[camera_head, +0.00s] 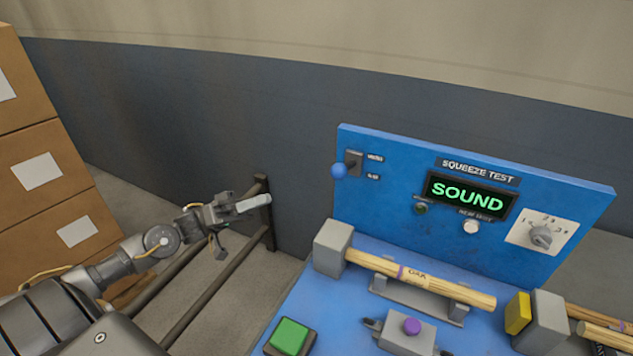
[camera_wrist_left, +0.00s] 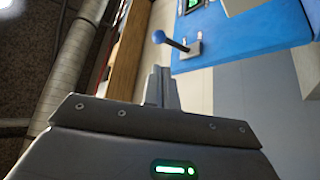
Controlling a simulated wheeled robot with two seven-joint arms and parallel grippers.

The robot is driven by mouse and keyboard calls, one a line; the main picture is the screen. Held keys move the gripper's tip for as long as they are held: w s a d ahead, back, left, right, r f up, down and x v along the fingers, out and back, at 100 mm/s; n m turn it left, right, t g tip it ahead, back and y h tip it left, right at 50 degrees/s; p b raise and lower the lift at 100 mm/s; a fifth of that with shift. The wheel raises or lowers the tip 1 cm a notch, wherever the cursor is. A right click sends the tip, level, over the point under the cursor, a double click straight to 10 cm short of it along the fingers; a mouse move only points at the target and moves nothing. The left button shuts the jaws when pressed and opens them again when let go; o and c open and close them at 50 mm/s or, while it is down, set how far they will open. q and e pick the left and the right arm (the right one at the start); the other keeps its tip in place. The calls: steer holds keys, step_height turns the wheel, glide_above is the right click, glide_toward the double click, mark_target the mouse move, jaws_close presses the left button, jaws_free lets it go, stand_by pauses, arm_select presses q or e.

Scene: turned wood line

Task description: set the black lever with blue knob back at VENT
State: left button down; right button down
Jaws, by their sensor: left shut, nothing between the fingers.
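The black lever (camera_head: 353,162) with its blue knob (camera_head: 339,171) sits at the upper left of the blue panel (camera_head: 400,195). The knob sticks out from the panel, to the left of and slightly below the lever's base. Two small labels stand beside it, too small to read surely, so I cannot tell which one it is set to. My left gripper (camera_head: 256,204) is shut and empty, left of and below the knob, apart from it. In the left wrist view the blue knob (camera_wrist_left: 158,37) shows beyond the shut fingers (camera_wrist_left: 160,87). My right gripper is not in view.
The panel carries a lit display (camera_head: 467,197) reading SOUND and a grey dial (camera_head: 541,236). A wooden handle (camera_head: 420,279) lies in the fixture below. A green button (camera_head: 290,336) is at the front. A dark rail (camera_head: 215,270) and cardboard boxes (camera_head: 40,170) stand left.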

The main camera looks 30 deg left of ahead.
arm_select(q)
steer(key=p, duration=0.4)
glide_toward(338, 171)
steer(key=w+d, duration=0.3)
steer(key=shift+w+d+r, duration=0.2)
steer(key=shift+d+r, duration=0.2)
steer(key=shift+r, duration=0.15)
steer(key=shift+p, duration=0.3)
steer(key=r+n+y+p, duration=0.1)
steer(key=p, duration=0.2)
steer(key=r+n+t+p, duration=0.1)
steer(key=n+p, duration=0.1)
steer(key=p, duration=0.2)
steer(key=shift+w+r+y+p, duration=0.1)
steer(key=shift+w+y+p, duration=0.1)
steer(key=shift+y+p, duration=0.15)
